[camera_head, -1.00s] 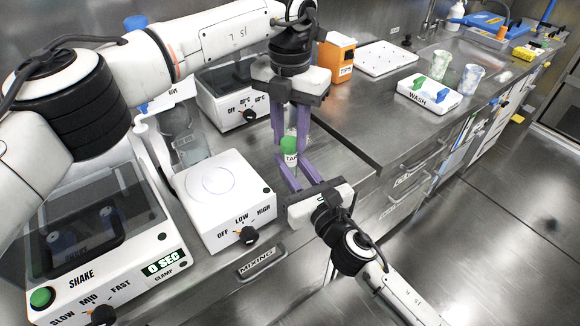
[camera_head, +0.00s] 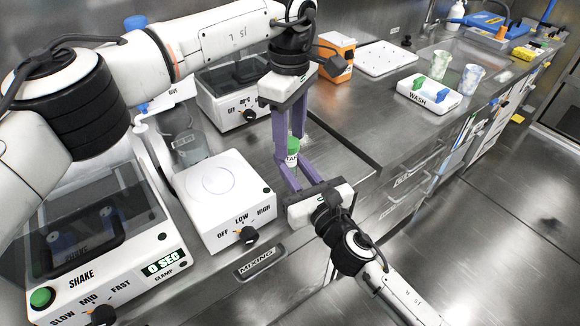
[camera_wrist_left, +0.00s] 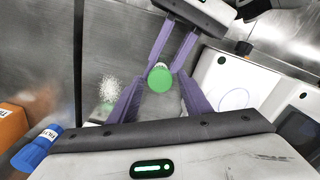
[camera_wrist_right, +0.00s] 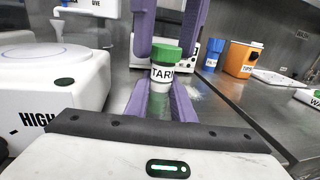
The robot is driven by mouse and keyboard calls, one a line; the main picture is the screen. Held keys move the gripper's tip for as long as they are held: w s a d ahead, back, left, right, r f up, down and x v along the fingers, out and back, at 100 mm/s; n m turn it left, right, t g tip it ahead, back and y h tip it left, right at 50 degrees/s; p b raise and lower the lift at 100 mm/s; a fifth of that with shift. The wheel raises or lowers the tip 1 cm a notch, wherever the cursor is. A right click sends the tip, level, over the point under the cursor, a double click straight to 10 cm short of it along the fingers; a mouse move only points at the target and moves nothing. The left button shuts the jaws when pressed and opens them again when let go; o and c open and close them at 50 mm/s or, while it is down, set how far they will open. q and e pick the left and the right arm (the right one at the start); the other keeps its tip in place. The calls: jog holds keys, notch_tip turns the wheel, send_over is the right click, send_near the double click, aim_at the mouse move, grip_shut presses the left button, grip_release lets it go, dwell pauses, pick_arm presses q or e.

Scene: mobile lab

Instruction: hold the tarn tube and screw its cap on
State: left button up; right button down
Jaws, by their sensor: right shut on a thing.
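The tarn tube (camera_wrist_right: 161,76) stands upright, with a white label and clear lower body. Its green cap (camera_wrist_right: 165,53) sits on top; I cannot tell how tightly. My right gripper (camera_wrist_right: 158,98) is shut on the tube below the cap, holding it from the front right in the head view. My left gripper (camera_head: 289,139) points down from above. Its purple fingers stand apart on either side of the cap, with a gap showing in the left wrist view (camera_wrist_left: 160,82). In the head view the fingers partly hide the cap (camera_head: 292,144).
A white mixing plate (camera_head: 222,200) with a knob is close left of the grippers. A heater box (camera_head: 232,95) and an orange tips box (camera_head: 337,62) stand behind. A white wash rack (camera_head: 429,92) is farther right. Bare steel counter lies between.

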pick_arm(q)
jog(key=shift+o, duration=0.4)
notch_tip(320, 180, up, 12)
dwell(0.3)
pick_arm(e)
jog(key=c, duration=1.4)
grip_release()
jog(key=shift+c, duration=0.2)
pick_arm(q)
jog(key=shift+f, duration=0.15)
pick_arm(e)
jog(key=v, duration=1)
pick_arm(q)
jog(key=shift+s, duration=0.1)
pick_arm(e)
jog(key=shift+s+d, duration=0.15)
jog(key=shift+s, duration=0.05)
